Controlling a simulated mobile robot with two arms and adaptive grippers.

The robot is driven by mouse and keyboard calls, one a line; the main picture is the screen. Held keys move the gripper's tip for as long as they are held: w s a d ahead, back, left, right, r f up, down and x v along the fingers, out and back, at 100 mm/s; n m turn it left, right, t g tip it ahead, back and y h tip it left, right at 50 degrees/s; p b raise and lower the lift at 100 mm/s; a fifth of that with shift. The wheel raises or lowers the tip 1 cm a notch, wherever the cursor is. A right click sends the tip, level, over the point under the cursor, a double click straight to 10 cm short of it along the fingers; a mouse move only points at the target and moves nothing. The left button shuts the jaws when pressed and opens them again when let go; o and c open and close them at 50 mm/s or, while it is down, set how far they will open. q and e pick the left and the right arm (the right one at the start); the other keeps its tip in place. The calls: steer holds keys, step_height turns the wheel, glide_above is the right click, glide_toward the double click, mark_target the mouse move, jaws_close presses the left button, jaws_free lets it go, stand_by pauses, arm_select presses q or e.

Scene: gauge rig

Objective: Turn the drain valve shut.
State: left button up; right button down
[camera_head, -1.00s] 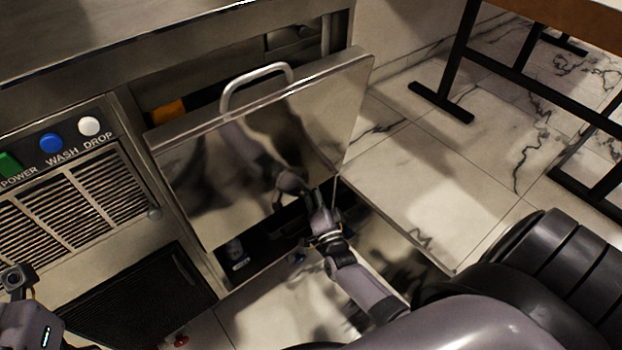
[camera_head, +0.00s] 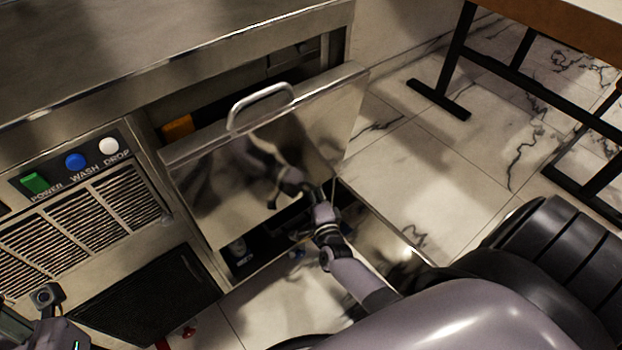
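I cannot make out a drain valve with certainty. A small red part (camera_head: 189,332) shows low at the machine's base, at the bottom edge of the view, and a small blue part (camera_head: 298,254) shows under the open compartment. My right gripper (camera_head: 322,192) is at the lower right of the tilted steel door (camera_head: 330,110), by the dark compartment opening. Its fingers are too small and dark to tell open from shut. Of my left arm, only a part at the bottom left corner shows; its fingers are out of view.
The steel door has a bar handle (camera_head: 262,105) on top. Left of it are green, blue and white buttons (camera_head: 75,161) above a vent grille (camera_head: 85,220) and a dark mesh panel (camera_head: 150,300). A black-legged table (camera_head: 455,60) stands on the marble floor at right.

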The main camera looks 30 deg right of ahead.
stand_by(0.4)
steer(key=c, duration=1.6)
jaws_free()
steer(key=v, duration=0.8)
steer(key=shift+s, duration=0.15)
